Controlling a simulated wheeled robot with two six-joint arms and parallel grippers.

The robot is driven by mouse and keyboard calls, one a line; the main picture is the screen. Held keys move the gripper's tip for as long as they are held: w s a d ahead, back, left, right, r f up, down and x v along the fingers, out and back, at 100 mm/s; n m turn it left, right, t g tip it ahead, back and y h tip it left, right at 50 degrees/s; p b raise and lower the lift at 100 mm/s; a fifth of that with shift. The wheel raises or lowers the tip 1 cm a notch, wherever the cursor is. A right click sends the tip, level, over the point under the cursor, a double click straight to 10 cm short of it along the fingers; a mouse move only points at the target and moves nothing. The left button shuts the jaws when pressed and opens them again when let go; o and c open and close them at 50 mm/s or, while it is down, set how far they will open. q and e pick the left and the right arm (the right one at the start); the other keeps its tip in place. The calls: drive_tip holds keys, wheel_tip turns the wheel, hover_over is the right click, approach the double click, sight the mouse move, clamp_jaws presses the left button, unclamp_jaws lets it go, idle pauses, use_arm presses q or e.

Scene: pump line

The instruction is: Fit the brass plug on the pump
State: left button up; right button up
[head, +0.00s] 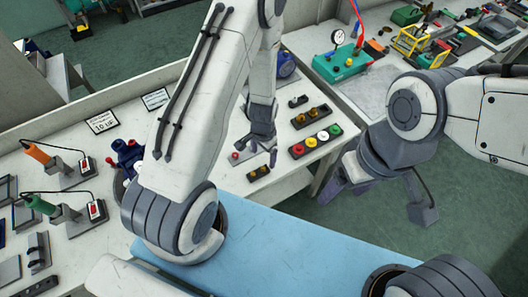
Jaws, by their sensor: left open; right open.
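A blue body (126,152) that looks like the pump stands on the white bench at left, partly hidden behind my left arm. Small brass-coloured pieces sit in a dark block (311,117) and in a smaller dark block (258,173); I cannot tell which is the plug. My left gripper (256,152) points down over the bench, open, just above the smaller block in the picture. My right gripper (382,203) is open and empty, over the floor right of the bench.
A block with red, yellow and green buttons (315,141) lies near the bench's right edge. Orange (40,154) and green (42,206) handled tools stand at left. A blue motor-like part (286,65) is behind my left arm. A second bench (360,85) holds a green gauge unit (342,64).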

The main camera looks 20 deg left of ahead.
sight(263, 168)
use_arm(q)
drive_tip(key=shift+f+b, duration=2.45)
drive_tip(key=shift+f, duration=0.1)
drive_tip(key=shift+f+b, duration=0.8)
drive_tip(key=shift+b, duration=0.05)
drive_tip(key=shift+f, duration=0.1)
clamp_jaws()
drive_tip(key=shift+r+p, duration=2.5)
drive_tip(key=shift+r, duration=0.1)
